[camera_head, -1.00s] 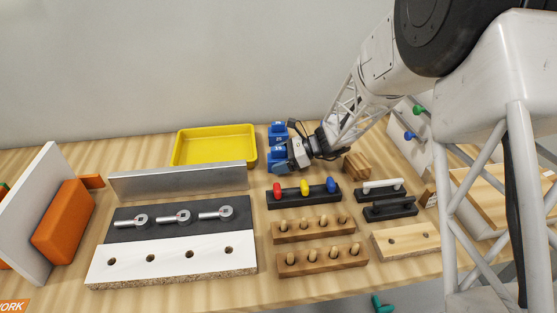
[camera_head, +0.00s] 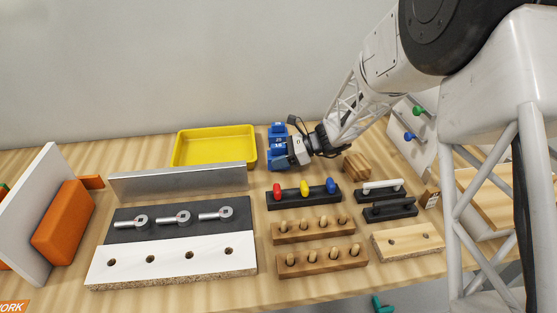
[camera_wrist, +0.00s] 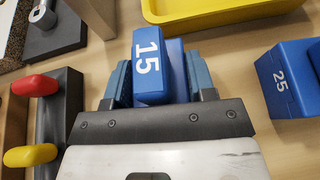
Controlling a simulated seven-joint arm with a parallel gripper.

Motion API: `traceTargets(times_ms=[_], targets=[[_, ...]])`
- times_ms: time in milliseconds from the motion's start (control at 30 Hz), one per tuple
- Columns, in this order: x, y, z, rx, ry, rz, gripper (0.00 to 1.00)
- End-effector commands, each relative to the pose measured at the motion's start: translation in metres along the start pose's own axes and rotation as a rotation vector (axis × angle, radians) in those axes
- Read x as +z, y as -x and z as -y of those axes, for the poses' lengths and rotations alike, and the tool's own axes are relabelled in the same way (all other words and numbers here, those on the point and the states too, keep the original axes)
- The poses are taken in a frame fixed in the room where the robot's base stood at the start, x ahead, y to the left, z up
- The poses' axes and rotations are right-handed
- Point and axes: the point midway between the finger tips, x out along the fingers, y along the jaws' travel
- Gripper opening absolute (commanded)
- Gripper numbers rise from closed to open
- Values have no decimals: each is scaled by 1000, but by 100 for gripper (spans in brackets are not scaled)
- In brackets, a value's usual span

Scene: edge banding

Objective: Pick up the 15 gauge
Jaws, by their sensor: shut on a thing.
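The 15 gauge is a blue block with a white "15" on its face. In the wrist view the 15 gauge (camera_wrist: 147,66) stands between my gripper's (camera_wrist: 158,84) two blue-grey fingers, which are shut on it from both sides. In the head view the 15 gauge (camera_head: 277,158) is at the back of the table, right of the yellow tray, with my gripper (camera_head: 289,153) at its right side. Its underside is hard to see, so any gap to the table is unclear.
Another blue gauge marked 25 (camera_wrist: 283,82) stands close by, apart from my gripper. A yellow tray (camera_head: 185,160) is to the left. A black rack (camera_head: 292,200) with red, yellow and blue knobs is in front, with wooden peg racks (camera_head: 320,258) nearer.

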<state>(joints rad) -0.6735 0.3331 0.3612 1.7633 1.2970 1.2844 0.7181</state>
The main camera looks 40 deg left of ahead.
Motion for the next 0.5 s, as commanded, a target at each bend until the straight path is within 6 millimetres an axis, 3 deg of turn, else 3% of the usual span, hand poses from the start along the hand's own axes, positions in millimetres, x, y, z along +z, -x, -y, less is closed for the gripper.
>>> traceTargets(times_ms=[500], targets=[[66, 28, 0, -1, 1, 0, 24]])
